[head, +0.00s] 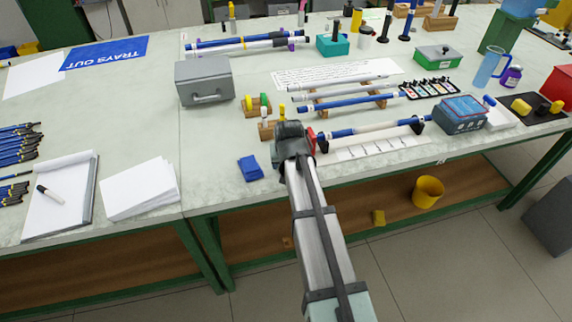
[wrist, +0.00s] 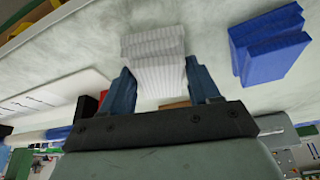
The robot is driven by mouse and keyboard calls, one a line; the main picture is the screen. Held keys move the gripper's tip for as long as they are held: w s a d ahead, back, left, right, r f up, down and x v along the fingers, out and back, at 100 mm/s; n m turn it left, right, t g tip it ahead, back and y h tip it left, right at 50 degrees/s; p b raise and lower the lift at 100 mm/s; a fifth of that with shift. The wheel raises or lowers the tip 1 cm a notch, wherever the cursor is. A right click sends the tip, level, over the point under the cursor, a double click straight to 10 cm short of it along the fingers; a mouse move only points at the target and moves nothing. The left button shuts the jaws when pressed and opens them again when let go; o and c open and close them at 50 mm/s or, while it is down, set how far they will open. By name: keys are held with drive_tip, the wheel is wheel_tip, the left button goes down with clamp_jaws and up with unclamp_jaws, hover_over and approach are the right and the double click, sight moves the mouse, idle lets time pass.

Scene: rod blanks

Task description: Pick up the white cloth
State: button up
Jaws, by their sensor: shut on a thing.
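The white cloth (wrist: 153,48) is a folded, ribbed pad in the wrist view. My gripper (wrist: 158,72) has its two blue-grey fingers on either side of the cloth's near part and is shut on it. The cloth sticks out beyond the fingertips. Whether it touches the table or hangs just above it, I cannot tell. In the head view my gripper (head: 294,150) is at the table's front edge area, and the arm hides the cloth there.
A folded blue cloth (head: 250,168) lies close to the left of my gripper; it also shows in the wrist view (wrist: 268,45). A wooden block (head: 267,131) with yellow pegs stands behind. A blue and white rod (head: 375,129) on supports lies to the right.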

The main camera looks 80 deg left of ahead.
drive_tip(key=shift+c, duration=0.2)
wheel_tip(320, 180, up, 10)
idle(0.6)
